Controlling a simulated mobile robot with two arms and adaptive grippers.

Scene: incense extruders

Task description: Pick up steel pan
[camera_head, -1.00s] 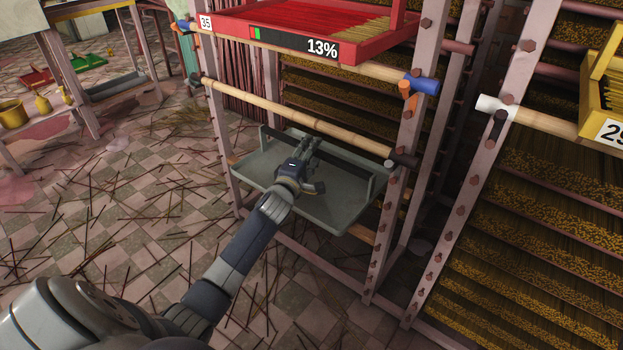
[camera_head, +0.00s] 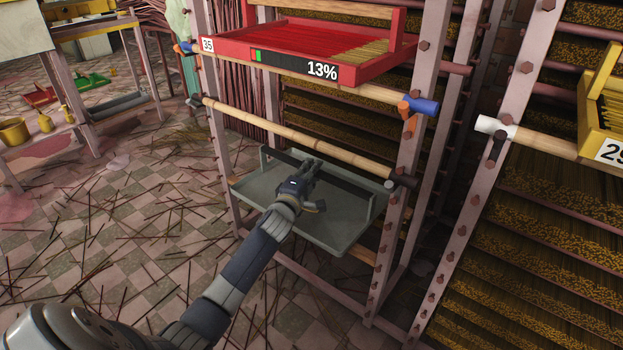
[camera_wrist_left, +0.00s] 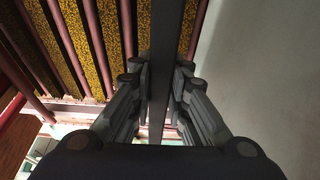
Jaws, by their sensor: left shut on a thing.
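The steel pan (camera_head: 262,190) is a grey, shallow tray inside the lower part of the rack, under the lower bamboo pole. A dark bar, its handle (camera_head: 345,180), runs along its back side. My left gripper (camera_head: 312,170) reaches over the pan and is shut on this bar. In the left wrist view the bar (camera_wrist_left: 166,60) runs between the two fingers of the gripper (camera_wrist_left: 160,95), and a plain grey surface fills the right side. My right gripper is not in view.
Wooden rack posts (camera_head: 397,200) stand close on both sides of the pan. A bamboo pole (camera_head: 290,137) crosses above it, and a red tray (camera_head: 385,72) marked 35 sits higher. A yellow tray (camera_head: 590,142) is at right. Incense sticks litter the checkered floor (camera_head: 120,230).

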